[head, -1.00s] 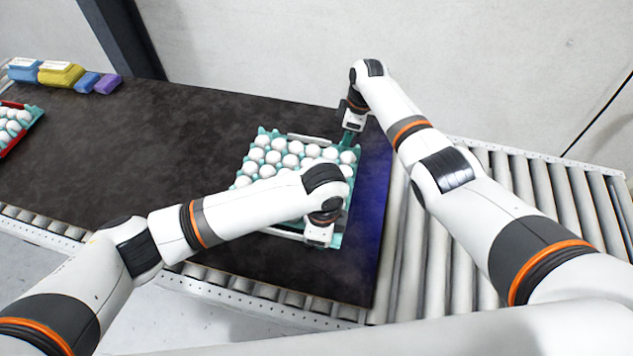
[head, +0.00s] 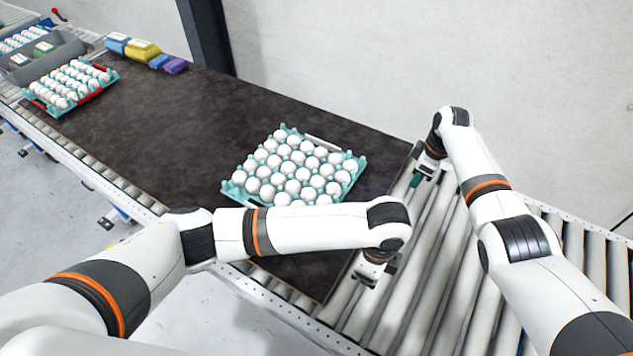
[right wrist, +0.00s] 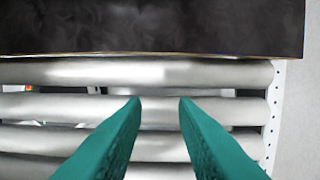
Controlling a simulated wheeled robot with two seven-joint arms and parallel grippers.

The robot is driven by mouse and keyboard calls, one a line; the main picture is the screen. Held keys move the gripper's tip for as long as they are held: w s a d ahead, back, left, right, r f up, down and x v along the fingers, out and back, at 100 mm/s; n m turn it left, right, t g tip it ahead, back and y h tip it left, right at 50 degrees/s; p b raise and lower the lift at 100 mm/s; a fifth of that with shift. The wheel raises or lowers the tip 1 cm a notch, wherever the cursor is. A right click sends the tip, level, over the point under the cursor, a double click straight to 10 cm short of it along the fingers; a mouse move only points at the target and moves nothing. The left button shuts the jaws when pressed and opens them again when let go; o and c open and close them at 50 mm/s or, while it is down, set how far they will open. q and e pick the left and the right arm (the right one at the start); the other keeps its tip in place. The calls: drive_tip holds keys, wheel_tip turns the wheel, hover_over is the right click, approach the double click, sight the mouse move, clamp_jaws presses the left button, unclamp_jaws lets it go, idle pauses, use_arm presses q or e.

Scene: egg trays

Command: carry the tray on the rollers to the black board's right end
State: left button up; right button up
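A teal tray full of white eggs (head: 356,178) lies flat on the right part of the black board (head: 190,125), not on the bare rollers. Neither gripper touches it. My right gripper (head: 416,180) is over the rollers (head: 455,270) just past the board's right edge, to the right of the tray. In the right wrist view its teal fingers (right wrist: 160,115) stand apart with only rollers between them. My left gripper (head: 374,272) is also over the rollers, nearer me, beside the board's right edge; its fingers are too small to tell. My left forearm passes close in front of the tray's near edge.
Another teal and red tray of eggs (head: 112,86) sits at the board's left end, by a grey container (head: 48,68). Blue, yellow and purple packs (head: 143,51) lie along the back edge. The board between the trays is clear. A wall stands behind.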

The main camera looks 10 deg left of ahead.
wheel_tip(320, 180, up, 12)
drive_tip(key=d, duration=0.1)
drive_tip(key=shift+s, duration=0.2)
drive_tip(key=shift+d+f, duration=0.1)
drive_tip(key=shift+f, duration=0.05)
idle(0.5)
